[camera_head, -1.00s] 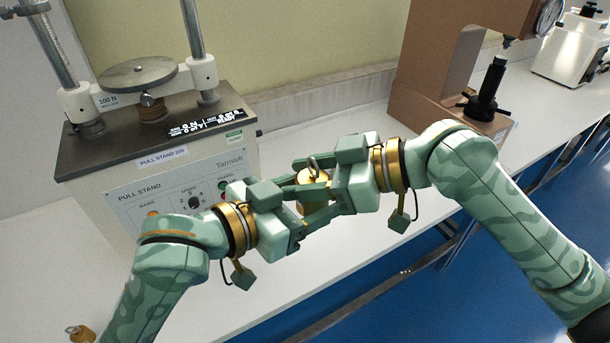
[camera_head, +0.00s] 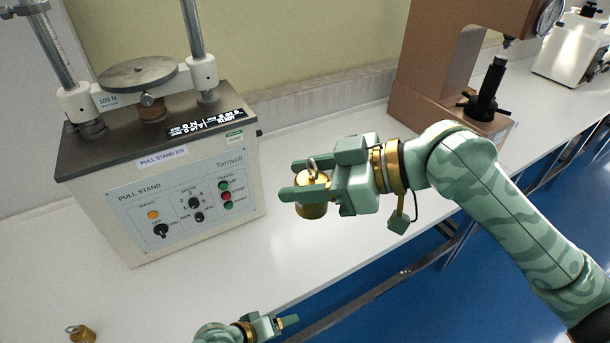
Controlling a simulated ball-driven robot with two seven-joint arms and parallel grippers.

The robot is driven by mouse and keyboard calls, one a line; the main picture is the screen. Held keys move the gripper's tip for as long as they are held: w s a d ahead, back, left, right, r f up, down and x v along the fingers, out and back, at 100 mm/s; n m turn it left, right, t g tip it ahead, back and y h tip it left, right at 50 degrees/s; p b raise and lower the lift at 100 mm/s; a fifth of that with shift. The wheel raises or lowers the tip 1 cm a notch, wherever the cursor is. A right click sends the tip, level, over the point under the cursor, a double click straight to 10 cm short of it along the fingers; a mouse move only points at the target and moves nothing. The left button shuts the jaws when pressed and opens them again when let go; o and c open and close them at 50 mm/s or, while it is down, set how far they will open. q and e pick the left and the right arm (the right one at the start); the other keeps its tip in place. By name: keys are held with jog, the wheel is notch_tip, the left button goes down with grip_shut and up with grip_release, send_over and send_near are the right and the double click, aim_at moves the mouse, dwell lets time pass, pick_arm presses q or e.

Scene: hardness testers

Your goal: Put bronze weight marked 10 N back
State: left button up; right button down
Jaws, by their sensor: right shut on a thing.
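A bronze weight (camera_head: 312,208) with a ring on top hangs upright in my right gripper (camera_head: 298,180). The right gripper is shut on it and holds it above the white bench, to the right of the pull stand. Its marking cannot be read. My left gripper (camera_head: 288,321) is low at the bottom edge, apart from the weight. Its jaws are partly hidden, so their opening is unclear. A second bronze weight (camera_head: 82,334) with a ring stands on the bench at the lower left, cut by the frame edge.
The pull stand (camera_head: 180,210) with its knobs, round plate (camera_head: 138,73) and columns fills the left. A brown tester (camera_head: 425,75) stands at the back right, with a white instrument (camera_head: 570,50) beyond it. The bench (camera_head: 300,130) is clear between the stand and the brown tester.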

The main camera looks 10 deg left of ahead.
jog(key=shift+s+d+r, duration=0.25)
jog(key=shift+s+d, duration=0.1)
jog(key=shift+d, duration=0.25)
pick_arm(q)
jog(key=s+a+f+m+g+y, duration=0.2)
jog(key=s+a+f, duration=0.3)
jog(key=s+f, duration=0.3)
jog(key=s+a+f+m+g+y, duration=0.1)
jog(key=s+a+f+y, duration=0.1)
jog(key=s+a+f, duration=0.45)
pick_arm(e)
jog(key=shift+w+a+f, duration=0.25)
jog(key=shift+w+a, duration=0.3)
jog(key=shift+a, duration=0.45)
jog(key=shift+s+d+r, duration=0.1)
jog(key=shift+s+d, duration=0.05)
jog(key=shift+d, duration=0.15)
pick_arm(q)
jog(key=s+f+m+g+y, duration=0.1)
jog(key=s+f+m, duration=0.2)
jog(key=s, duration=0.6)
jog(key=s+f+m+g+y, duration=0.1)
jog(key=s+f+m+g, duration=0.1)
jog(key=s, duration=0.8)
jog(key=shift+a+f+m, duration=0.3)
jog(key=shift+f+m, duration=0.1)
jog(key=shift+m, duration=0.2)
pick_arm(e)
jog(key=shift+s+d, duration=0.1)
jog(key=shift+d, duration=0.05)
